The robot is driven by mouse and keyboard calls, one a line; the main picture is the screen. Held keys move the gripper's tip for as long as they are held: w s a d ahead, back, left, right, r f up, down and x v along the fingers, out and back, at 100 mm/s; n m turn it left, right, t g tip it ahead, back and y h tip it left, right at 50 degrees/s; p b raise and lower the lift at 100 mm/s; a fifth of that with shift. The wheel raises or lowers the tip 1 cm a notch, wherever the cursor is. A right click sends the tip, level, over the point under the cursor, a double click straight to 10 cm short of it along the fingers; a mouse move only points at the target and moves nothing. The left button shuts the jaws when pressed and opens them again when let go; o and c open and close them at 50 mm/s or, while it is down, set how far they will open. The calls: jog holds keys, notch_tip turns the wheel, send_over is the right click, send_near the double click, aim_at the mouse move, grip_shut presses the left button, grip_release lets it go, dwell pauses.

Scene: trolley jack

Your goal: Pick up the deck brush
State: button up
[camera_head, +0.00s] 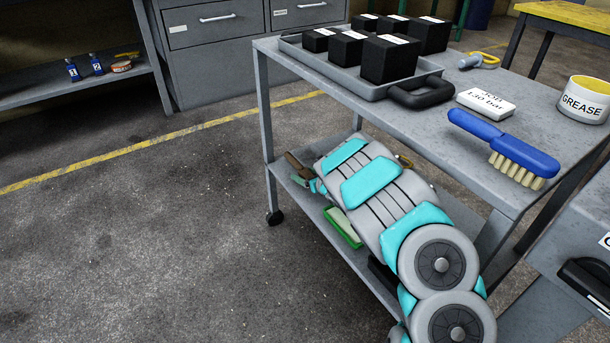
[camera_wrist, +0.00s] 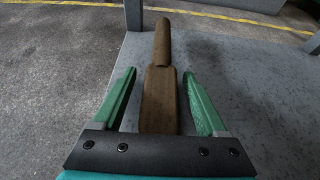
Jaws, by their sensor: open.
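A brown wooden piece (camera_wrist: 161,85) with a round handle and a wider flat body lies on the lower shelf of the grey trolley (camera_wrist: 245,85). It may be the deck brush; no bristles show from above. My gripper (camera_wrist: 160,95) is open, with one green finger on each side of its flat body and gaps between. In the head view the brown handle (camera_head: 296,164) shows just past my gripper (camera_head: 314,185), which my arm largely hides. A blue brush (camera_head: 503,145) with cream bristles lies on the trolley's top at the right.
A green and pale item (camera_head: 343,227) lies on the lower shelf beside my arm. The top shelf above holds a tray (camera_head: 346,80) of black blocks, a white box (camera_head: 485,101) and a grease tin (camera_head: 586,99). Open floor lies left of the trolley.

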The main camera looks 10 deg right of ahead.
jog(key=shift+w+f, duration=0.1)
jog(key=shift+c, duration=0.3)
grip_shut()
dwell(0.4)
